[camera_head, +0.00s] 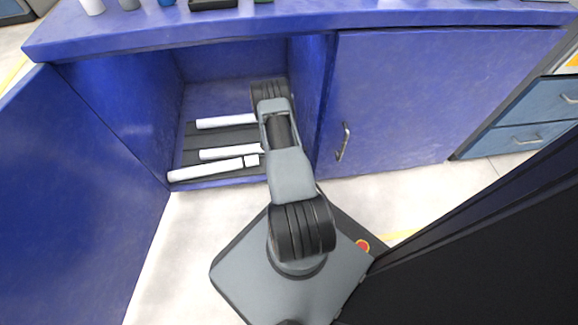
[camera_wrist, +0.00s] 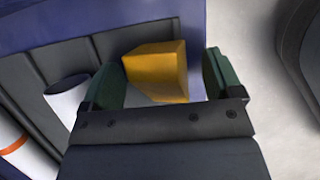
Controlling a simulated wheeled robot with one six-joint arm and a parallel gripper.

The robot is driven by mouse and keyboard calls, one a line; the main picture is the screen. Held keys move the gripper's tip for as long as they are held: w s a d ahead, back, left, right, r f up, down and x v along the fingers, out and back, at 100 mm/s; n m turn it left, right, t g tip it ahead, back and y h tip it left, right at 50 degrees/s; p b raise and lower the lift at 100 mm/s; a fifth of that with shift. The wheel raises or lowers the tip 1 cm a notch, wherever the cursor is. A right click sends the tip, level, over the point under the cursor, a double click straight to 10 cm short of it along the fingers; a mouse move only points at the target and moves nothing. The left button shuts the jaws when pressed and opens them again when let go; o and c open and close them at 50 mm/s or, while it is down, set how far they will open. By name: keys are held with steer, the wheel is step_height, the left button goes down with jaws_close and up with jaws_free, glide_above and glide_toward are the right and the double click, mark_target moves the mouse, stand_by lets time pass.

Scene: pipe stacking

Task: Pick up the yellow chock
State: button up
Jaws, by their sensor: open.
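The yellow chock (camera_wrist: 160,72) shows in the wrist view as a small wedge-shaped block near the edge of a dark grey mat. My gripper (camera_wrist: 165,80) is open, with its two green fingers on either side of the chock. I cannot tell whether either finger touches it. In the head view my arm reaches into the open cabinet and hides the gripper and the chock.
White pipes (camera_head: 225,122) lie on the dark mat (camera_head: 191,143) in the cabinet; a pipe end (camera_wrist: 68,95) is left of my gripper. The open door (camera_head: 70,200) stands left, the closed door (camera_head: 420,100) right. Small items stand on the cabinet top.

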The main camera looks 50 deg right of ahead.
steer(key=shift+f, duration=0.15)
steer(key=shift+d, duration=0.1)
steer(key=c, duration=1.2)
steer(key=shift+c, duration=0.2)
